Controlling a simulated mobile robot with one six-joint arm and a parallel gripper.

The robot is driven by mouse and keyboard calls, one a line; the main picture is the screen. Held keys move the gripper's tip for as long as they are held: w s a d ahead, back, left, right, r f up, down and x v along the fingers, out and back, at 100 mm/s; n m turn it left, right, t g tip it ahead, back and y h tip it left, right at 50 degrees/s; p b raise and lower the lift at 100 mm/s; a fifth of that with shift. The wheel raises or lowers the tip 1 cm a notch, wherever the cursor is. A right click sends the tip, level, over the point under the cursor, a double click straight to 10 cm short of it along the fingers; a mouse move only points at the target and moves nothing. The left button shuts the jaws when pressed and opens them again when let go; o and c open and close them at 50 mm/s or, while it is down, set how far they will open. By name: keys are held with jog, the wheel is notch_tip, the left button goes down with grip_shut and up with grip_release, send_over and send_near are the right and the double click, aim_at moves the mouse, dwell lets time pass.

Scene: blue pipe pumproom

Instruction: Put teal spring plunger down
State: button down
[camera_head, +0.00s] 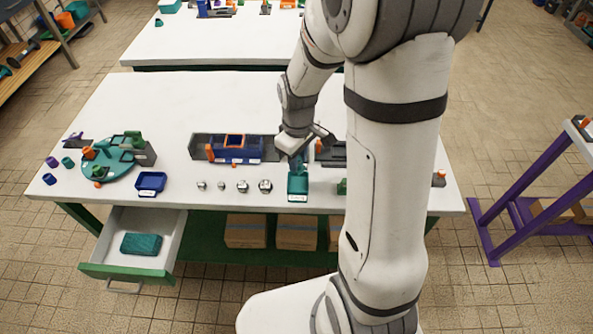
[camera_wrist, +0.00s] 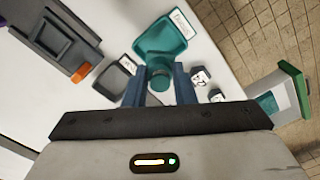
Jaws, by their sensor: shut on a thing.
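The teal spring plunger (camera_wrist: 160,77) shows in the wrist view as a short round teal piece between the two blue-grey fingers. My gripper (camera_wrist: 158,72) is shut on it. A teal tray (camera_wrist: 163,33) with a white label lies just beyond the fingertips. In the head view my gripper (camera_head: 297,160) points down at the back of the same teal tray (camera_head: 298,186), near the table's front edge. The plunger cannot be made out there. I cannot tell whether the plunger touches the tray floor.
Several metal nuts (camera_head: 243,186) stand in a row left of the teal tray. A blue-and-orange fixture (camera_head: 233,148), a blue tray (camera_head: 150,182) and a round teal plate (camera_head: 113,160) are further left. An open drawer (camera_head: 138,240) juts out at the front left.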

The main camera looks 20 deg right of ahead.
jog(key=shift+f, duration=3.45)
jog(key=shift+f, duration=0.25)
jog(key=c, duration=1.5)
grip_release()
jog(key=shift+r, duration=0.1)
notch_tip(320, 180, up, 12)
jog(key=s+r+m+t, duration=0.1)
jog(key=s+r+m, duration=0.1)
jog(key=s+r, duration=0.1)
jog(key=s+r+m+t, duration=0.1)
jog(key=s+r+m, duration=0.2)
jog(key=s, duration=0.3)
jog(key=s+r+m, duration=0.2)
jog(key=s+r, duration=0.2)
jog(key=s, duration=0.1)
jog(key=shift+s+d+r+t, duration=0.1)
jog(key=shift+r+t, duration=0.3)
